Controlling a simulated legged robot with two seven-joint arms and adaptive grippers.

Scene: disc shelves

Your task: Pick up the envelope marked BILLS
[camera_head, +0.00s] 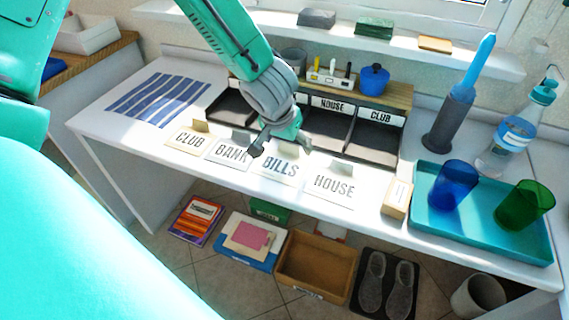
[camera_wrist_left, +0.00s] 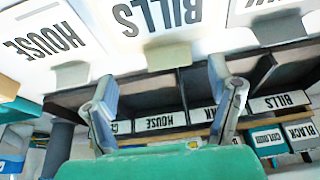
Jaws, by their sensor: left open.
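The BILLS envelope (camera_head: 277,177) is a white card with large dark letters, lying on the white desk between the BANK envelope (camera_head: 228,153) and the HOUSE envelope (camera_head: 333,188). In the left wrist view the BILLS envelope (camera_wrist_left: 160,36) appears upside down, with a grey tab (camera_wrist_left: 167,55) at its edge. My left gripper (camera_head: 281,148) is open just over the back edge of the BILLS envelope. In the wrist view its fingertips (camera_wrist_left: 163,72) are spread to either side of the tab, with nothing held. My right gripper is not in view.
A CLUB envelope (camera_head: 189,139) lies at the left of the row. A dark sorter with labelled compartments (camera_head: 378,142) stands behind. A small box (camera_head: 397,198) and a teal tray (camera_head: 478,234) with blue and green cups are to the right. A striped mat (camera_head: 158,97) lies left.

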